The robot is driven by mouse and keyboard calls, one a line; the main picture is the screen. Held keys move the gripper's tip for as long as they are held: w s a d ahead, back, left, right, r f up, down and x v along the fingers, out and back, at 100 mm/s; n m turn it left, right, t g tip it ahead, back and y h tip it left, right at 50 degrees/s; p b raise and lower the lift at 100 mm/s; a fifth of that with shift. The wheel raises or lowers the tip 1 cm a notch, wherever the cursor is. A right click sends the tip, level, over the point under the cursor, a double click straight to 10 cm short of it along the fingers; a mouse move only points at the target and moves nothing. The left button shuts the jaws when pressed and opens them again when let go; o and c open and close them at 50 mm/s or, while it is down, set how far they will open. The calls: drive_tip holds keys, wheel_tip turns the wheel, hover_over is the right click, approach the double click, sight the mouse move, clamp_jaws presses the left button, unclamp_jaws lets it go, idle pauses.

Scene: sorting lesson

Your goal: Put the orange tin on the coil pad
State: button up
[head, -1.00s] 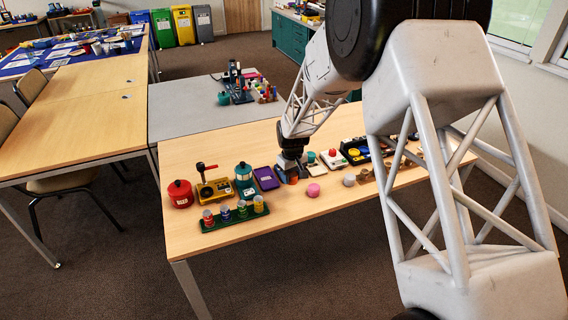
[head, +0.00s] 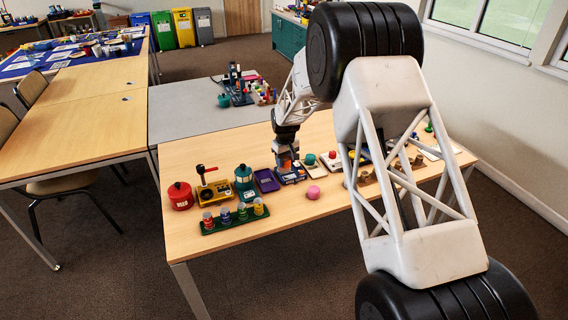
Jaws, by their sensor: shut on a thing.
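My gripper (head: 286,153) is near the middle of the front table, pointing down. It is shut on the orange tin (head: 285,162), which shows as a small orange patch under the fingers. The tin appears to be held a little above a flat blue and dark piece (head: 292,177). I cannot tell whether they touch. I cannot tell for sure which of the flat pieces is the coil pad.
A purple tray (head: 266,181), a teal pot (head: 243,175), a yellow device (head: 217,191) and a red tin (head: 180,196) stand to the left. A green rack (head: 235,223) of small jars is in front. A pink piece (head: 313,192) lies to the right. My arm hides part of the right side.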

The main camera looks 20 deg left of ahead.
sight(284, 162)
drive_tip(key=shift+w+a+f, duration=0.1)
drive_tip(key=shift+w+a, duration=0.35)
drive_tip(key=shift+w, duration=0.2)
drive_tip(key=shift+w+a, duration=0.4)
drive_tip(key=shift+w, duration=0.2)
drive_tip(key=shift+f, duration=0.1)
drive_tip(key=shift+f, duration=1.65)
drive_tip(key=shift+f, duration=0.15)
drive_tip(key=o, duration=0.9)
wheel_tip(284, 162, up, 12)
drive_tip(key=shift+r, duration=0.15)
